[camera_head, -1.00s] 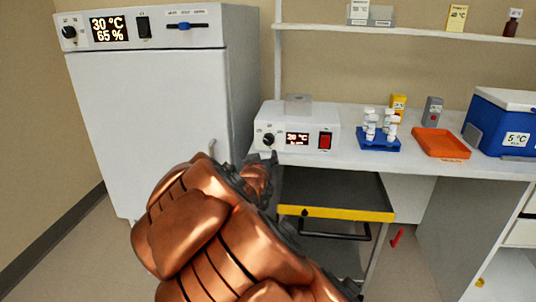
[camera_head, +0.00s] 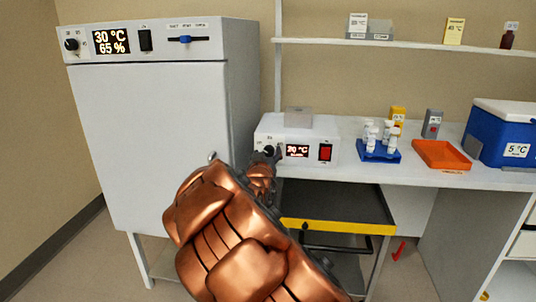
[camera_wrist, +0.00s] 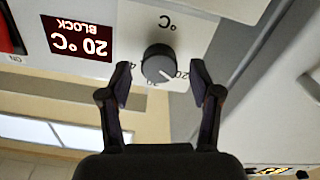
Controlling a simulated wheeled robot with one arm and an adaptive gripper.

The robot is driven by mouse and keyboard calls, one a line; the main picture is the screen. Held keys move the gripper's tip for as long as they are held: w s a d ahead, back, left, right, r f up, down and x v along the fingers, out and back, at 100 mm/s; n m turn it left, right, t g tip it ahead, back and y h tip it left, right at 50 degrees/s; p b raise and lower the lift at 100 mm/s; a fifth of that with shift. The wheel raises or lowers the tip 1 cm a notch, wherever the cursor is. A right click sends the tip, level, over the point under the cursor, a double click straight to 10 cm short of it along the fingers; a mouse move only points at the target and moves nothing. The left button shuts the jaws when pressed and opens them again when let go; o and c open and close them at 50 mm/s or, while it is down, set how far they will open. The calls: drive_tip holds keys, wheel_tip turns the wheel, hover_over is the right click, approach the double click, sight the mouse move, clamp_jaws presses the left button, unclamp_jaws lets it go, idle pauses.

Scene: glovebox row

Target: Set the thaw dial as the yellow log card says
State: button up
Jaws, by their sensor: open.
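The white thaw block (camera_head: 312,132) stands at the left end of the bench. Its display (camera_wrist: 80,40) reads 20 °C BLOCK, upside down in the wrist view. Its dark round dial (camera_wrist: 158,64) shows a white pointer line toward the 20 mark. The dial is mostly hidden by my gripper in the head view. My gripper (camera_wrist: 161,78) is open, with one finger on each side of the dial; I cannot tell whether they touch it. My gripper also shows at the block's front in the head view (camera_head: 269,158). The yellow log card (camera_head: 454,31) stands on the shelf; its writing is too small to read.
A white incubator (camera_head: 150,130) showing 30 °C and 65 % stands left. Right of the block are a blue vial rack (camera_head: 378,155), an orange tray (camera_head: 436,165) and a blue cooler (camera_head: 485,130). A yellow-edged drawer (camera_head: 345,227) is below the bench.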

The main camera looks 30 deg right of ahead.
drive_tip(key=shift+w+d, duration=0.2)
drive_tip(key=c, duration=1.1)
drive_tip(key=shift+f, duration=0.1)
drive_tip(key=shift+c, duration=0.2)
